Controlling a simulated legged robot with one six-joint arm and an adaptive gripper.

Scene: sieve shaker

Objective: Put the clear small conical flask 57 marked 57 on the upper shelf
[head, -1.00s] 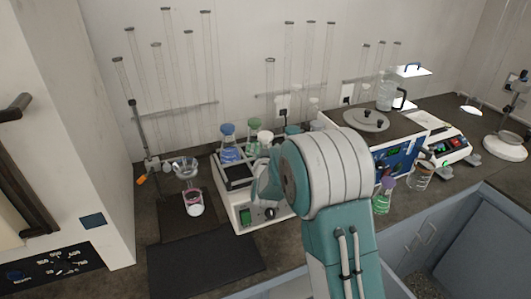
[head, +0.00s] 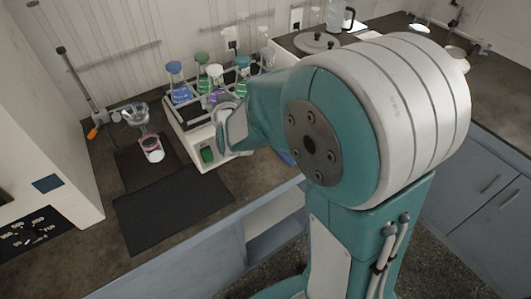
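Several conical flasks with coloured stoppers stand in the tray of a white shaker (head: 197,157) on the counter. They include a blue-stoppered flask (head: 180,93) and a teal-stoppered flask (head: 242,72). No number 57 is readable, so I cannot tell which flask is the clear small one. My arm reaches from the right to the shaker's front right and covers part of it. My gripper's fingers are hidden behind my own arm links. An open compartment (head: 273,222) with a pale shelf shows under the counter; I cannot tell whether it is the upper shelf.
A glass funnel (head: 135,113) on a stand is above a small jar with pink contents (head: 152,149). A dark mat (head: 172,208) lies clear at the counter's front.

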